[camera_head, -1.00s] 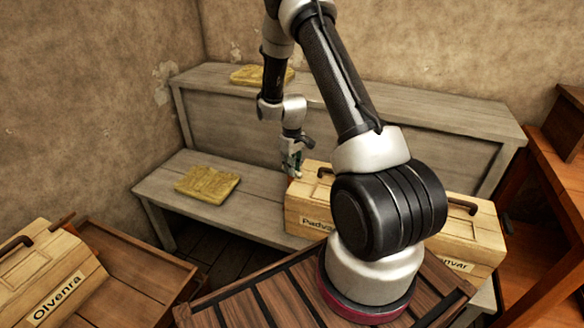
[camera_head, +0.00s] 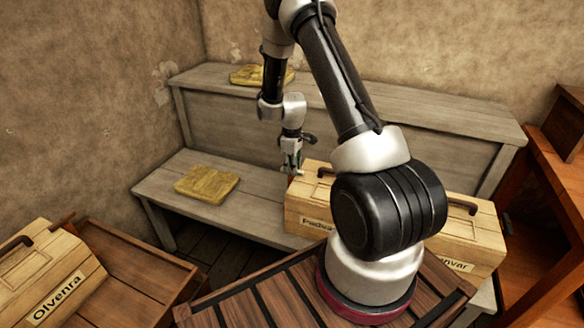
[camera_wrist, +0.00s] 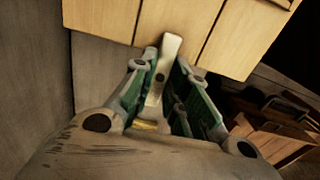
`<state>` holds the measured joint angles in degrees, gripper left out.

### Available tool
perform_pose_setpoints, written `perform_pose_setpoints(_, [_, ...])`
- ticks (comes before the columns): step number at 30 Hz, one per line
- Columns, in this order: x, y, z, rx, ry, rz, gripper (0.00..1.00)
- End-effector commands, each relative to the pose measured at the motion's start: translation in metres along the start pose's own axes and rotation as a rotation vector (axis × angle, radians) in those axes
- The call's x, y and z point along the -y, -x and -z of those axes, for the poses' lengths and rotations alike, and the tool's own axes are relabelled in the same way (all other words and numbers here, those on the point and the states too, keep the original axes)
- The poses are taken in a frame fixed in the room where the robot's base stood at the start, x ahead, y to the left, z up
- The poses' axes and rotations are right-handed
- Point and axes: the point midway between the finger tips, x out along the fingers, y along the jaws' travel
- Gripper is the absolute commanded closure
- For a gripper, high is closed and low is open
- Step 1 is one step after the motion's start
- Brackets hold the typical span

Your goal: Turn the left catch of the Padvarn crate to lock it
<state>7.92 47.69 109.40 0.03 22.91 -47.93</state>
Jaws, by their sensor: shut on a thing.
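The Padvarn crate (camera_head: 303,210) is a pale wooden box on the grey bench, its label partly hidden behind my arm. My gripper (camera_head: 292,170) is at its left end. In the wrist view the crate's planked side (camera_wrist: 105,18) fills the top. The left catch (camera_wrist: 170,47), a pale narrow bar with a dark round spot, stands nearly upright in that picture, its top leaning slightly right. My gripper (camera_wrist: 160,72) is shut on it, with a green-lined finger on each side. In the head view the catch cannot be made out.
A second crate (camera_head: 478,232), its label ending in "nvar", stands to the right. A yellowish slab (camera_head: 207,184) lies on the bench left of my gripper, and another (camera_head: 250,75) on the upper shelf. The Olvenra crate (camera_head: 45,275) is at lower left.

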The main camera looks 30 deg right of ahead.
Motion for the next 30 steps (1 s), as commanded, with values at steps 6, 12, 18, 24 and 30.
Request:
perform_pose_setpoints(6, [0.000, 0.000, 0.000, 0.000, 0.002, -0.001, 1.00])
perform_pose_setpoints(12, [0.000, 0.000, 0.000, 0.000, 0.001, -0.001, 0.62])
perform_pose_setpoints(18, [0.000, 0.000, 0.000, 0.000, 0.001, 0.000, 0.62])
perform_pose_setpoints(24, [-0.001, 0.017, 0.001, -0.002, 0.000, -0.002, 0.62])
perform_pose_setpoints(30, [-0.001, 0.061, 0.001, -0.003, 0.001, -0.004, 0.62])
